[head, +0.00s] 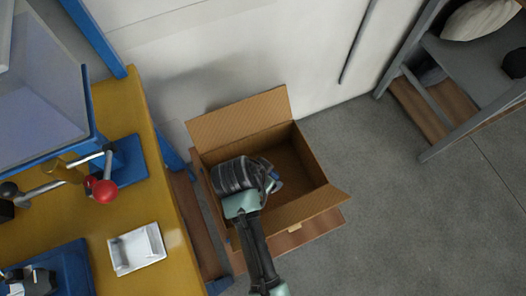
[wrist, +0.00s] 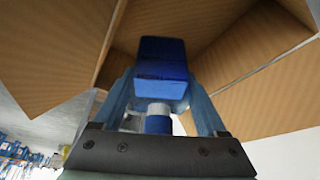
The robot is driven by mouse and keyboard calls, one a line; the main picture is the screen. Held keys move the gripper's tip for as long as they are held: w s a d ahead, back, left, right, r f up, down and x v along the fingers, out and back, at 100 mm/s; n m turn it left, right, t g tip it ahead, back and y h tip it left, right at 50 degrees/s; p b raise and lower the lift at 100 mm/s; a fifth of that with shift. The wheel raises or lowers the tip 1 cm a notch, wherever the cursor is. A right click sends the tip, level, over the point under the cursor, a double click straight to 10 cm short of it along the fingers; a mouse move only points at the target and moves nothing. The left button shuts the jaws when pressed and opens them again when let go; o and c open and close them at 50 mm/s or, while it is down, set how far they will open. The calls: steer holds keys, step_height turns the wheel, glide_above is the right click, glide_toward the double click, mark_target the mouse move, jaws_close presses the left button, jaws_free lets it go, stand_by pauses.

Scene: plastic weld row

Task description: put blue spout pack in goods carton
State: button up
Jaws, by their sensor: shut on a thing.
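In the head view my gripper (head: 272,182) is over the carton's opening, and the pack is mostly hidden by my wrist. I cannot tell how deep the pack is.
A yellow workbench (head: 180,245) with a white tray (head: 137,248) and a red-knobbed lever (head: 104,190) stands on the left. A white wall (head: 230,50) is behind the carton. A grey rack (head: 430,90) stands at upper right. The floor (head: 400,230) at right is clear.

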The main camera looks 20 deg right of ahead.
steer(key=shift+d+f+m+b, duration=0.2)
steer(key=shift+f+m+b, duration=0.05)
steer(key=shift+f, duration=0.35)
steer(key=shift+d+f+m+b, duration=0.15)
steer(key=shift+f+m+b, duration=0.1)
steer(key=shift+f, duration=0.35)
step_height(320, 180, down, 10)
steer(key=b, duration=0.2)
steer(key=shift+b, duration=0.4)
steer(key=shift+f, duration=0.1)
